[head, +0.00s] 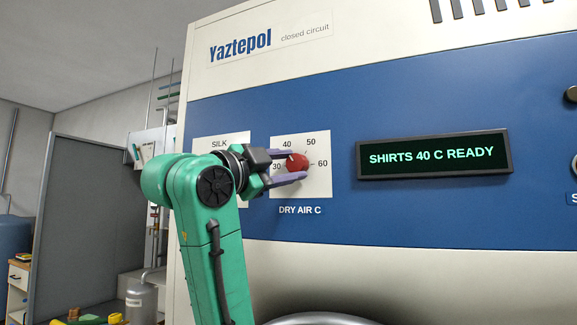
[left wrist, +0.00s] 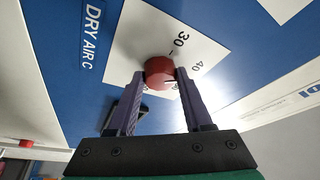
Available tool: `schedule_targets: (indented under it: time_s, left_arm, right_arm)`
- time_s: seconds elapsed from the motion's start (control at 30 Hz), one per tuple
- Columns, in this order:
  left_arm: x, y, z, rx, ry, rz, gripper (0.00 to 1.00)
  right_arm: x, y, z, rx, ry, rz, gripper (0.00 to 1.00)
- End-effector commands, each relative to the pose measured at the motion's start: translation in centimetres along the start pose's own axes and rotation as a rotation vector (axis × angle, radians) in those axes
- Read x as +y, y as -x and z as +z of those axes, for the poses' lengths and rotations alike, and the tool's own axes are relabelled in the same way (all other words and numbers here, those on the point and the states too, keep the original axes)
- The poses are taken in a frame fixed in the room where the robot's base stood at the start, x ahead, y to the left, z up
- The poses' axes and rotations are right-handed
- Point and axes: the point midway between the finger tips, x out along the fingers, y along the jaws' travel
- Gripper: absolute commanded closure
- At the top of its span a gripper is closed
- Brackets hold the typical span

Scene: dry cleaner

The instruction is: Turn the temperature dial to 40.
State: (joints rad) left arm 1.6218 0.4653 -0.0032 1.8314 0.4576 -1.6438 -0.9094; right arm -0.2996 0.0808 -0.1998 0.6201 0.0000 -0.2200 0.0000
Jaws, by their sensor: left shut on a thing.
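The temperature dial is a red round knob (head: 297,163) on a white plate (head: 318,185) marked 30, 40, 50 and 60, with "DRY AIR C" below it. My left gripper (head: 298,166) is at the knob, its two purple fingers on either side, shut on it. The left wrist view shows the red knob (left wrist: 159,72) between the fingertips of the gripper (left wrist: 160,76), with 30 and 40 printed beside it. I cannot tell for sure which number the knob points at. My right gripper is not in view.
A dark display (head: 433,154) to the right reads "SHIRTS 40 C READY" in green. A second white plate (head: 222,143) marked "SILK" is left of the dial, partly hidden by my left arm. A grey partition (head: 88,215) stands at the left.

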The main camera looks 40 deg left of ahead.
Motion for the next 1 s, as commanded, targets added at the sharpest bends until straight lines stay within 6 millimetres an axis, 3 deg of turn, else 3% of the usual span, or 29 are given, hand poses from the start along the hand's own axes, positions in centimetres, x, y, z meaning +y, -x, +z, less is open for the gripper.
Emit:
schedule_targets:
  time_s: [0.63,0.67,0.7,1.0]
  left_arm:
    - [0.06,-0.02,-0.03,0.0,-0.052,0.024,1.0]
    - [0.06,-0.02,-0.03,0.0,-0.052,0.024,0.38]
    - [0.05,-0.02,-0.02,0.0,-0.052,0.023,0.23]
    - [0.01,0.02,-0.02,0.0,-0.051,0.022,0.2]
  right_arm:
    - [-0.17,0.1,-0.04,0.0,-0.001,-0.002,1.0]
    - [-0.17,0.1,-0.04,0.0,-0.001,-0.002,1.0]
    - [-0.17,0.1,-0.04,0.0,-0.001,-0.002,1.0]
    - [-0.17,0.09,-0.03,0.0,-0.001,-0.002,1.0]
